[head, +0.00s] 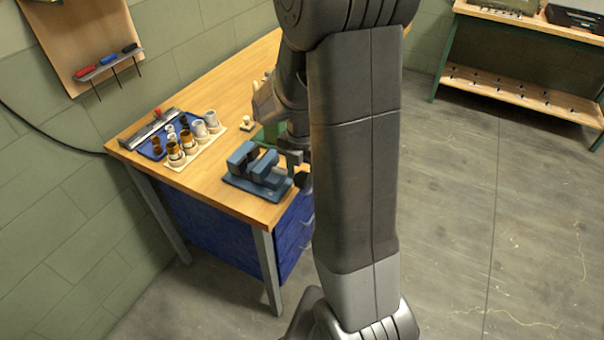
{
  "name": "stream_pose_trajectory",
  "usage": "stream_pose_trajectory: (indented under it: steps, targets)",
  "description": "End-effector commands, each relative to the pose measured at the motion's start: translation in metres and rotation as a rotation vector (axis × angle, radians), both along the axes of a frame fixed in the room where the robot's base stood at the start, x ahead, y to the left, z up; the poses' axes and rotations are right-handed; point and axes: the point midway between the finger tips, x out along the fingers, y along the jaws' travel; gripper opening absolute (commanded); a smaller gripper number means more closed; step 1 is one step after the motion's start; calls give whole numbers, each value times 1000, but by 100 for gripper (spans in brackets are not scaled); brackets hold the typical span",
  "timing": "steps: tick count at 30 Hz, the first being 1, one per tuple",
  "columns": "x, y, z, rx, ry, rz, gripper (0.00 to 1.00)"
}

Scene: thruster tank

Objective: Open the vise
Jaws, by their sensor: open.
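The blue vise (256,173) sits near the front right edge of the wooden workbench in the head view. Its two blocky jaws stand on a flat base, and a dark round part (302,181) shows at its right end. My gripper (292,156) is open, just above and behind the right end of the vise. My arm covers part of the bench to the right, and I cannot tell whether the gripper touches the vise. The width of the gap between the vise jaws is hard to judge.
To the left, a pale rack (199,147) holds several cylinders beside a blue tray (158,149). A small pale piece (247,122) stands behind the vise. A screwdriver rack (97,69) hangs on the wall. The floor (460,220) at right is clear.

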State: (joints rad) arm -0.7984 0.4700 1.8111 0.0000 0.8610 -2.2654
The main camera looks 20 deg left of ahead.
Motion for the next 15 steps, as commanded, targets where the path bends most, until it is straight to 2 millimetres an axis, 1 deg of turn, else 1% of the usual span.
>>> stream_pose_trajectory:
  steps: [1, 6, 14, 15]
  targets:
    - [0, 0, -5, -2, 2, 0, 45]
    - [0, 0, -14, 0, 0, 0, 45]
    - [0, 0, -15, 1, -1, 0, 45]
    - [0, 0, -15, 1, 0, 0, 40]
